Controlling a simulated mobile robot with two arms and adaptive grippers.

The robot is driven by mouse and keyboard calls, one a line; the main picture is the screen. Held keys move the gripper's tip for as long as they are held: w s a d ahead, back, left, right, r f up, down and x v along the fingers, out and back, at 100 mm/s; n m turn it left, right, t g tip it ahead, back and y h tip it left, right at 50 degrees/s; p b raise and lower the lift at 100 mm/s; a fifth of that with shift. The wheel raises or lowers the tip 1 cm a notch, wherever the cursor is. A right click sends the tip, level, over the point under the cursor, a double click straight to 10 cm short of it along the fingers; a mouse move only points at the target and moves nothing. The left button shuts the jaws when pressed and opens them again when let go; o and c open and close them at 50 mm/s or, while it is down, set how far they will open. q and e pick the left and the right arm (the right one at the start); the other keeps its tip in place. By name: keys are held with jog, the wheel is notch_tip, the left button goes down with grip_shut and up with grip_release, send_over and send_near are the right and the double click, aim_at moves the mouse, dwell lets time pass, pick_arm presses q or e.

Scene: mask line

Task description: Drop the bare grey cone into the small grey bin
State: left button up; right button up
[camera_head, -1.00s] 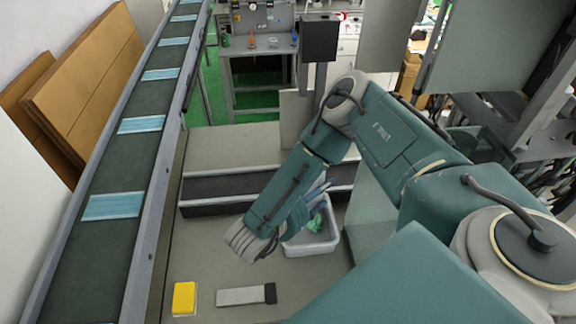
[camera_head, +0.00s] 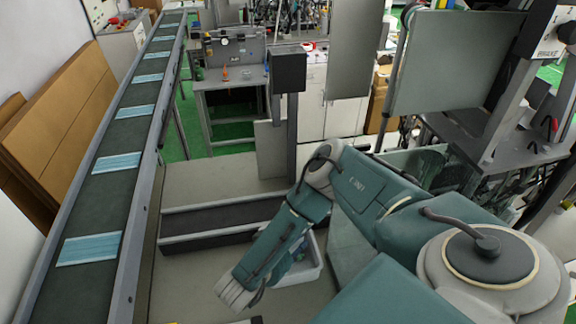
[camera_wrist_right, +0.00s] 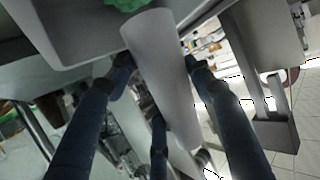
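The grey cone (camera_wrist_right: 160,70) is long, smooth and bare in the right wrist view, between the dark blue fingers of my right gripper, which are closed around it. In the head view my right gripper (camera_head: 299,246) is low over the small grey bin (camera_head: 306,276), and my forearm covers much of both. I cannot make out the cone in the head view. The bin wall also shows at the top left of the wrist view (camera_wrist_right: 72,38), with something green at its rim; the cone's wide end is close beside it. My left gripper is not in view.
A conveyor belt (camera_head: 105,210) with blue masks (camera_head: 90,249) runs along the left. A dark trough (camera_head: 215,218) lies behind the bin. A post with a black box (camera_head: 288,72) stands behind it. A workbench (camera_head: 232,80) is at the back.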

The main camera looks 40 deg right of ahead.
jog(key=o, duration=0.5)
jog(key=v, duration=1.2)
